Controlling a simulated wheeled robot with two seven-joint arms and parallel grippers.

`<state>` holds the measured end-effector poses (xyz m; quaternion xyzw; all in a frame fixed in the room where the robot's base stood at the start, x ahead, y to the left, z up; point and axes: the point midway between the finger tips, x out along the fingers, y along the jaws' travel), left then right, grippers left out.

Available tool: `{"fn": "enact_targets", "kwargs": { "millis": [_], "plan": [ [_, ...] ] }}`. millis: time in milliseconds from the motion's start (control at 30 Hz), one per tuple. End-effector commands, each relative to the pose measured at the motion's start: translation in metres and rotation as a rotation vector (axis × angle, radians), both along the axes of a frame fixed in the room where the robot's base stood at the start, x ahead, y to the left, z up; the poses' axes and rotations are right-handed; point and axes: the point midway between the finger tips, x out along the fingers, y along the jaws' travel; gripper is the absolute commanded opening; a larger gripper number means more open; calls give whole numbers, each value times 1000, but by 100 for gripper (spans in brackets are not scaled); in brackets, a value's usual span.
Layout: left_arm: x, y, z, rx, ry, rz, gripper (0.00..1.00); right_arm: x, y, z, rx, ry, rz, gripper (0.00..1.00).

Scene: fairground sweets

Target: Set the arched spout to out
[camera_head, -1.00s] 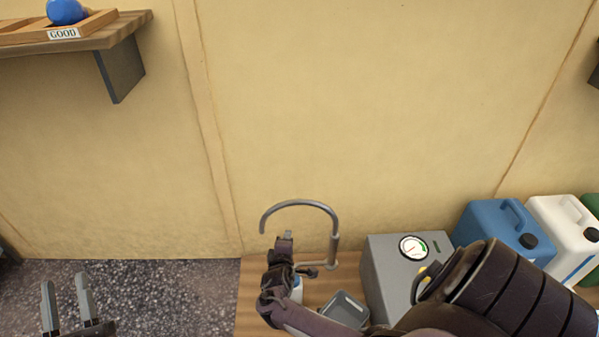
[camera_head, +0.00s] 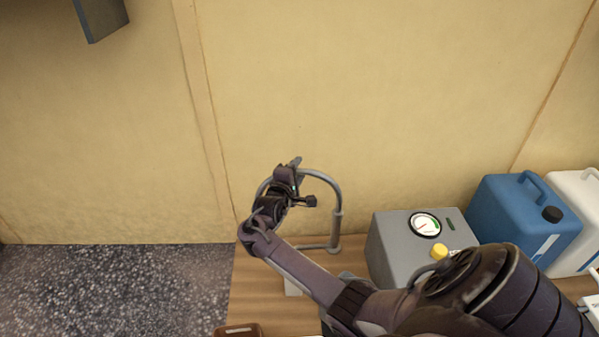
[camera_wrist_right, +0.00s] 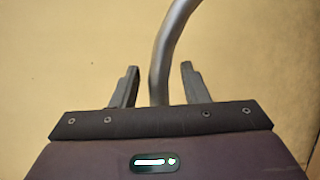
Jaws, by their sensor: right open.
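The arched spout (camera_head: 337,195) is a grey metal tube that rises from the wooden counter and curves over to the left. My right gripper (camera_head: 296,164) is up at the left part of the arch and hides some of it. In the right wrist view the spout's tube (camera_wrist_right: 164,60) runs between the two fingers of my right gripper (camera_wrist_right: 158,82). The fingers are open, with a gap showing on each side of the tube. My left gripper is out of view.
A grey box with a dial (camera_head: 398,240) and a yellow knob stands right of the spout. Blue (camera_head: 520,215) and white (camera_head: 577,215) canisters stand farther right. A brown object (camera_head: 238,330) shows at the bottom edge. The wall is close behind; dark speckled floor lies left.

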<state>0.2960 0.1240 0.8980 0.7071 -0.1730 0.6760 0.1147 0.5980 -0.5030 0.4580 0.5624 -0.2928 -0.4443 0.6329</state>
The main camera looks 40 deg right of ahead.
Motion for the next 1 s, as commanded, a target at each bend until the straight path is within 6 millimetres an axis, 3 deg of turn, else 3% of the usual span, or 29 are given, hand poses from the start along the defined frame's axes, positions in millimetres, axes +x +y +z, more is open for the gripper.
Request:
{"fn": "enact_targets", "kwargs": {
  "millis": [133, 433, 767, 1000],
  "plan": [
    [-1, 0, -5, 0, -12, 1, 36, 6, -12, -3, 1, -2, -1, 41],
    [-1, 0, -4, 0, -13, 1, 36, 7, -15, -2, 1, -1, 1, 41],
    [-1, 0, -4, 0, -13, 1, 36, 7, -14, -2, 1, -1, 1, 0],
    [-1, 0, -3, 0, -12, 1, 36, 7, -14, -2, 0, 0, 2, 0]
  ]
}}
